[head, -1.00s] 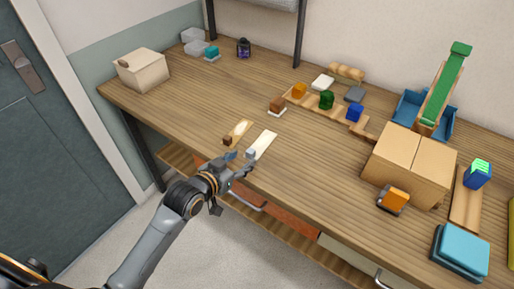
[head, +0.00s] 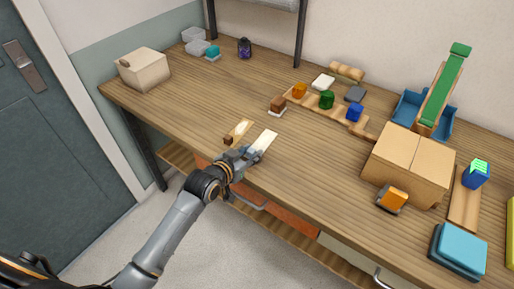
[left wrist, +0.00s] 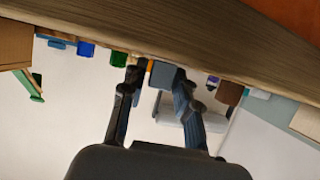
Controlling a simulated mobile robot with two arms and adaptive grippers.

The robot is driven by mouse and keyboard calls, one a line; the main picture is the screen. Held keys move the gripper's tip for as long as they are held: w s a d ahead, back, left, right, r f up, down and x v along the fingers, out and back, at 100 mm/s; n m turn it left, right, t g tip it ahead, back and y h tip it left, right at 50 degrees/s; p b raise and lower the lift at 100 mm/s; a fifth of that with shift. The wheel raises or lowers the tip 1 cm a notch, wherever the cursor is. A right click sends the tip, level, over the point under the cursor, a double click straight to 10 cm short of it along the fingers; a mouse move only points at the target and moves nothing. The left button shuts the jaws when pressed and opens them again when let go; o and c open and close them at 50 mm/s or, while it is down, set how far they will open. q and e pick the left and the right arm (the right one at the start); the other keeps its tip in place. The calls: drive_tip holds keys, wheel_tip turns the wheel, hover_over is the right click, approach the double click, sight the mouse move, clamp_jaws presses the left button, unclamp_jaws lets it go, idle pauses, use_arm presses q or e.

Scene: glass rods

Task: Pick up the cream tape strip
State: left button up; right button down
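The cream tape strip (head: 265,141) lies flat on the wooden table near its front edge in the head view. My left gripper (head: 243,153) is at the strip's near end and hides that end. In the left wrist view, my left gripper's two fingertips (left wrist: 160,76) stand apart, on either side of a grey-blue block (left wrist: 162,73). I cannot tell whether they press on it. My right gripper is in neither view.
A tan strip (head: 239,129) with a small brown block (head: 228,141) lies just left of the cream strip. A cardboard box (head: 410,163) stands to the right. A beige box (head: 143,70) stands at the far left.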

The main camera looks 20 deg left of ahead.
use_arm(q)
drive_tip(key=shift+c, duration=1.4)
drive_tip(key=shift+r, duration=0.15)
